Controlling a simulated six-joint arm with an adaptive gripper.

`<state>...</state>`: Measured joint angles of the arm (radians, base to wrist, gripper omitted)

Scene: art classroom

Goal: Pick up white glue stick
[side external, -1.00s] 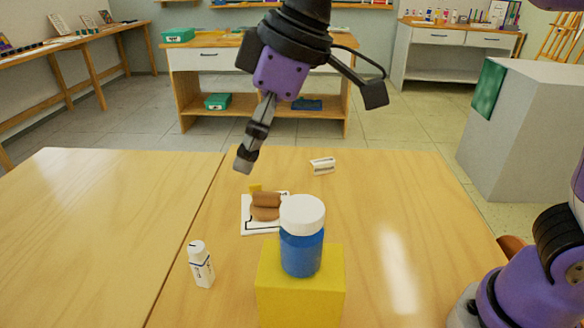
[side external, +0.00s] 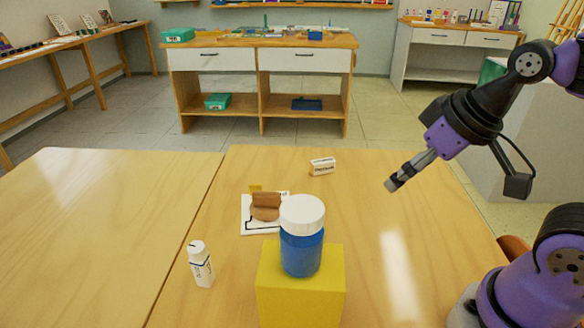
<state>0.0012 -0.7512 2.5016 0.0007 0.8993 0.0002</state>
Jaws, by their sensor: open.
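The white glue stick (side external: 201,265) stands on the table at the lower left in the side external view. It is a small white tube with dark markings. My gripper (side external: 392,186) is in the air over the right part of the table, well to the right of the glue stick and apart from it. It is open and holds nothing that I can see. From this side its fingers overlap, so the gap between them is hidden.
A blue jar with a white lid (side external: 302,238) stands on a yellow block (side external: 300,290), right of the glue stick. Behind it, brown pieces (side external: 265,206) lie on a white card (side external: 252,226). A small white box-like item (side external: 322,166) lies farther back. The left tabletop (side external: 90,240) is clear.

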